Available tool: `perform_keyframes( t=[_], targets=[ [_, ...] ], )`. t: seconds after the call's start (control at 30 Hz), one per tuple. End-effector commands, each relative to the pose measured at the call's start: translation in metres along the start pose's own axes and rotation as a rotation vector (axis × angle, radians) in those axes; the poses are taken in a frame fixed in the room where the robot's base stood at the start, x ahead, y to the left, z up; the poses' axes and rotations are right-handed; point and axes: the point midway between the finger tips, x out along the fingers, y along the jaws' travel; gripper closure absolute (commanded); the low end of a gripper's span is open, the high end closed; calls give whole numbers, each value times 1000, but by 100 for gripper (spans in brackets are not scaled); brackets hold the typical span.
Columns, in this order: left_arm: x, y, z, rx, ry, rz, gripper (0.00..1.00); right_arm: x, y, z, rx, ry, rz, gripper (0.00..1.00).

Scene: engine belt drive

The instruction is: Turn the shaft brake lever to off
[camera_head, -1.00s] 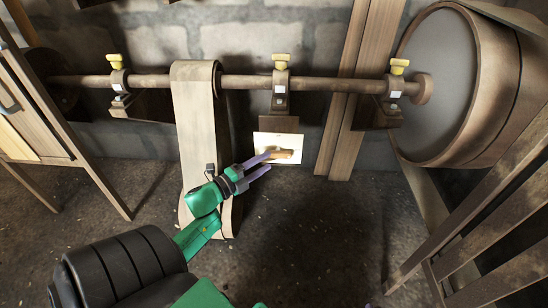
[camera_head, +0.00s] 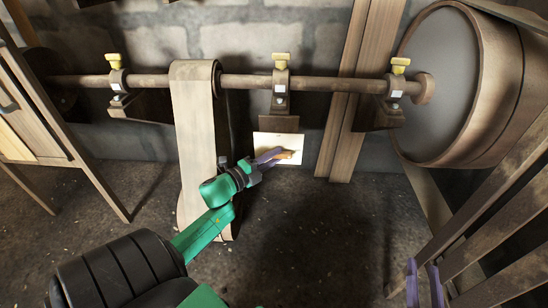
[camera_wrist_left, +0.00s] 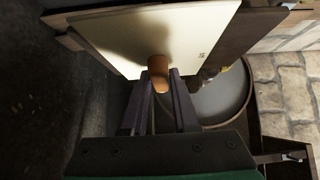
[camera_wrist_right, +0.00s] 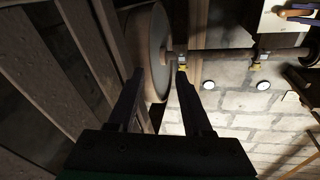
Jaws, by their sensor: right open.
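The brake lever is an orange-brown wooden handle (camera_head: 285,155) in front of a cream plate (camera_head: 313,148), below the middle bearing of the shaft. My left gripper (camera_head: 274,157) reaches it from the lower left and its fingers are closed around it. In the left wrist view the round-ended handle (camera_wrist_left: 158,70) sits between the two fingertips, the plate (camera_wrist_left: 200,25) just beyond. The plate's marking is too small to read. My right gripper (camera_head: 425,270) is open and empty at the lower right; its spread fingers (camera_wrist_right: 160,82) also show in the right wrist view.
A rusty horizontal shaft (camera_head: 250,82) with yellow-topped bearings runs along the block wall. A wide belt (camera_head: 195,130) hangs just left of the plate. A large drum (camera_head: 440,85) stands at right, wooden rails (camera_head: 500,215) at lower right. The middle floor is clear.

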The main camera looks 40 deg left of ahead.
Motion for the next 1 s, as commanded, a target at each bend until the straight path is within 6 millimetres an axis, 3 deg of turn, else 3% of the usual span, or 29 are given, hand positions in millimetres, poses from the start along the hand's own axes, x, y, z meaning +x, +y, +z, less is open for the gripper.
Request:
perform_keyframes(
  t=[0.07, 0.37, 0.53, 0.7, 1.0],
  targets=[
    [0, 0, 0, 0, 0, 0, 100, 0, 0, 0, 0, -1, 0, 50],
    [0, 1, 0, -6, 0, -6, 100, 0, 0, 1, -2, 2, 0, 50],
    [0, 2, 0, -26, 0, -25, 100, 6, 0, -14, -20, 51, -8, 50],
    [0, 3, 0, -63, 0, -62, 100, 27, -4, -82, -63, 241, -31, 50],
    [0, 6, 0, -159, -1, -158, 100, 30, -21, -197, -151, 586, -85, 50]
  ],
)
